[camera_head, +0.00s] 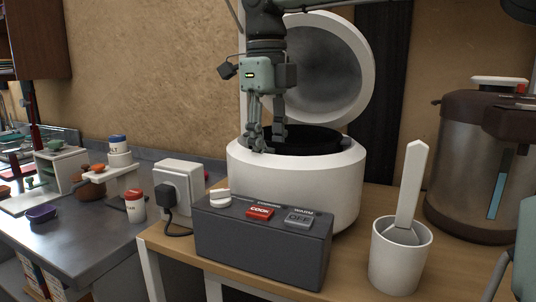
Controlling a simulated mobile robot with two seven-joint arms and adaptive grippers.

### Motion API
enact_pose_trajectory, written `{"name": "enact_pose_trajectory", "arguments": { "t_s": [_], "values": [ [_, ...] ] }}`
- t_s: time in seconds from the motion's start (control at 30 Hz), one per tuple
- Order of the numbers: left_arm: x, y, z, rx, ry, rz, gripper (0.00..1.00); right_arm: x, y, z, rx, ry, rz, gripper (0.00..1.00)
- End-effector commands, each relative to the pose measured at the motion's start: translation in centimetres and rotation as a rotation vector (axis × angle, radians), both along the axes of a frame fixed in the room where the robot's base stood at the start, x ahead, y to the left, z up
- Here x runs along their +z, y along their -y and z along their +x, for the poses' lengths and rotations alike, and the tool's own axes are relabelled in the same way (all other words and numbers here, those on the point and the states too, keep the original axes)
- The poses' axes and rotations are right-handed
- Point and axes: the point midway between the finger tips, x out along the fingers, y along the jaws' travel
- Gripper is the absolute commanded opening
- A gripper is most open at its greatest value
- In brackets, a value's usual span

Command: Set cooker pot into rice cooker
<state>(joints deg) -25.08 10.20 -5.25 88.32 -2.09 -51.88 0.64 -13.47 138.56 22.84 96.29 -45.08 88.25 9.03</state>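The white rice cooker (293,188) stands on the wooden table with its round lid (359,60) raised at the back. The dark cooker pot (312,142) shows at the cooker's opening, with its rim near the cooker's rim. How deep it sits is hidden by the cooker wall.
A dark control box (262,256) with COOK and OFF buttons stands before the cooker. A white cup (398,268) with a paddle (411,187) is at right, with a steel dispenser (470,190) behind. A grey counter (90,252) with small items lies left.

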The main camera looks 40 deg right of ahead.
Motion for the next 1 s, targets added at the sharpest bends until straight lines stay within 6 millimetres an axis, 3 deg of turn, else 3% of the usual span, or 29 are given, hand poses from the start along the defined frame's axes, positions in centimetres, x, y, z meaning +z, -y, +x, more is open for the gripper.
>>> {"name": "enact_pose_trajectory", "arguments": {
  "t_s": [0.3,0.5,0.7,1.0],
  "values": [
    [0.1,0.0,0.0,0.000,0.000,0.000,0.19,7.1,-0.4,0.1,-0.002,0.012,-0.002,0.29],
    [0.1,0.0,0.0,0.000,0.000,0.000,0.19,10.1,-0.6,0.0,-0.001,0.010,0.000,0.29],
    [0.1,0.0,0.0,0.000,0.000,0.000,0.19,11.1,-0.7,0.0,0.003,0.009,0.001,0.29],
    [0.1,0.0,0.0,0.000,0.000,0.000,0.19,11.1,-0.7,0.0,0.003,0.009,0.002,0.29]
  ]
}}
